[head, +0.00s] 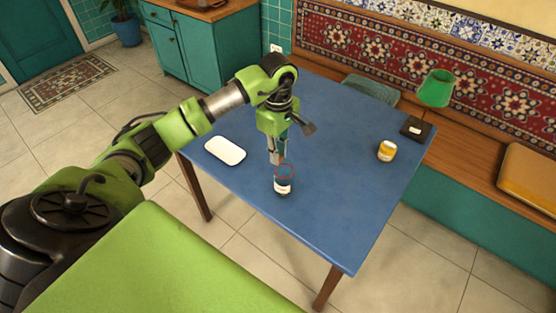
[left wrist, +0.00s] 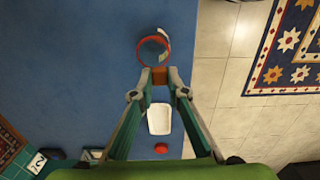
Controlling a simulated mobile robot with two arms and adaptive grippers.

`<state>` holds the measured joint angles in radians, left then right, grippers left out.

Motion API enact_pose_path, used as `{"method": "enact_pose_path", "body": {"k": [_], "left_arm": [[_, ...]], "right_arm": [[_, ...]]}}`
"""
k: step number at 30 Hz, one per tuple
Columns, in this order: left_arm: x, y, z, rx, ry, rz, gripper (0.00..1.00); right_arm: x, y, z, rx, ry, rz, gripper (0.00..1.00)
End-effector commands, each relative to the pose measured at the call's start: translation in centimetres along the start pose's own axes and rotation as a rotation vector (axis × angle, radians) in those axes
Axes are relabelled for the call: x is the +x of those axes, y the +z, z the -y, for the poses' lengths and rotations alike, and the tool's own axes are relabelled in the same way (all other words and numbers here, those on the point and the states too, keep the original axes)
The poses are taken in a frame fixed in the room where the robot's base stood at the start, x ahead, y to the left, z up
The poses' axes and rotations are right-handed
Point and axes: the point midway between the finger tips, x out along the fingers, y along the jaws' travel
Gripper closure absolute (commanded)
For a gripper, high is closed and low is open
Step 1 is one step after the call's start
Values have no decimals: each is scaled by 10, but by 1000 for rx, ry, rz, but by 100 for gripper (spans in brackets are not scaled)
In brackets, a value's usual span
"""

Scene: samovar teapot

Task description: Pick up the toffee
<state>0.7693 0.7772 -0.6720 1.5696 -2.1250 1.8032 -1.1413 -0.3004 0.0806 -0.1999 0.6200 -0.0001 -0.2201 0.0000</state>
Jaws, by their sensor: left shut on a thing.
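The toffee (left wrist: 160,76) is a small orange-brown block between the fingertips of my left gripper (left wrist: 161,80) in the left wrist view. My left gripper is shut on it. In the head view my left gripper (head: 276,157) points down over the blue table, and a bit of orange shows at its tips. The tips are close to a dark jar with a red rim and a pale label (head: 283,186). The jar's round red rim also shows just beyond the toffee in the left wrist view (left wrist: 153,38). Whether the toffee touches the jar, I cannot tell. My right gripper is not in view.
A white dish (head: 225,150) lies left of the gripper on the blue table (head: 330,215). A yellow can (head: 387,150) and a black item (head: 417,129) stand near the right edge. The table's front right is clear. A bench (head: 470,190) runs behind.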

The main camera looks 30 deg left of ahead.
Motion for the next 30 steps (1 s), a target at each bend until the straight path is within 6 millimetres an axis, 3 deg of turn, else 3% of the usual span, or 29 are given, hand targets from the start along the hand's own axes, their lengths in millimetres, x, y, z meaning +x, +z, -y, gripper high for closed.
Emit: {"method": "enact_pose_path", "body": {"k": [1,8,12,21,30], "left_arm": [[-7,1,0,3,7,-2,96],[-63,39,29,6,9,-2,96],[-82,67,52,7,7,-4,96],[-102,104,81,2,2,0,96],[-105,111,87,0,-1,0,96]], "right_arm": [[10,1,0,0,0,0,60],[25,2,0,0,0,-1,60],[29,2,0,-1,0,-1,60],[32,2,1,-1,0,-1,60],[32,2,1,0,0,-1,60]]}}
